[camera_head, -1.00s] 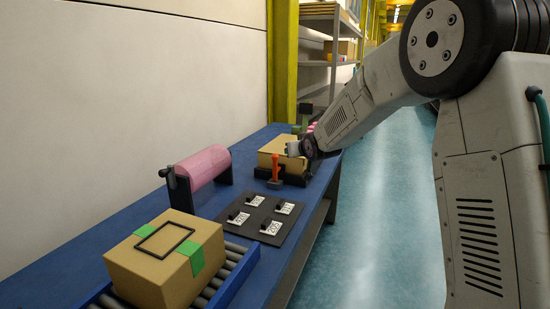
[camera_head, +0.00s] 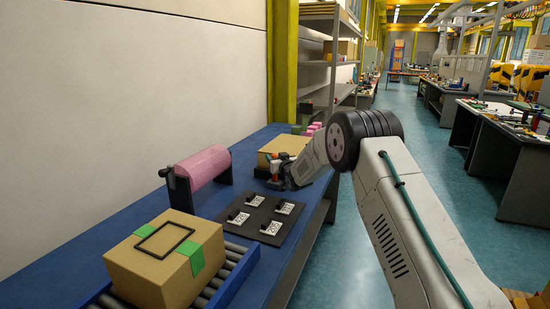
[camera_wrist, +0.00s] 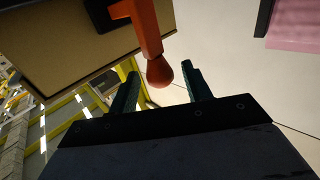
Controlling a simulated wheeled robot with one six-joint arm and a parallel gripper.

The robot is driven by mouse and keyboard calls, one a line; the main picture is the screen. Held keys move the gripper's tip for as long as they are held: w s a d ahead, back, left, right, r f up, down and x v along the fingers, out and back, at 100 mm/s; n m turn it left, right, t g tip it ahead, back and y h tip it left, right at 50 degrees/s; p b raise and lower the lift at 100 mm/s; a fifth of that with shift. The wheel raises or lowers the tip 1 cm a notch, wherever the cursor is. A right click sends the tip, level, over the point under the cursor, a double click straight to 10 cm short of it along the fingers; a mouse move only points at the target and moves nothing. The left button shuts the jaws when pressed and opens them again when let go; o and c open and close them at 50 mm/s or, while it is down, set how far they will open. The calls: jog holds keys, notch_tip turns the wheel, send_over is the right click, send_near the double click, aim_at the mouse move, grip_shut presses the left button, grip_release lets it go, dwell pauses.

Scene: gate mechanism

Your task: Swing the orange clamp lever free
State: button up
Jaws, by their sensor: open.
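The orange clamp lever (camera_head: 275,165) stands upright in front of a cardboard box (camera_head: 284,145) on the blue table. In the wrist view the lever (camera_wrist: 148,30) reaches down from a dark mount, and its rounded knob end lies between my gripper's two dark fingers. My gripper (camera_wrist: 160,82) is open, with a finger on each side of the knob and visible gaps. Whether either finger touches the lever cannot be told. In the head view my gripper is small and partly hidden by my arm, close to the lever.
A pink roll (camera_head: 205,165) on a dark stand is left of the lever. A black board with numbered tags (camera_head: 259,216) lies in front. A taped cardboard box (camera_head: 167,259) sits on rollers nearer. The floor aisle (camera_head: 420,150) is clear on the right.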

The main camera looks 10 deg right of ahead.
jog(key=shift+w+a, duration=0.15)
jog(key=shift+w, duration=0.55)
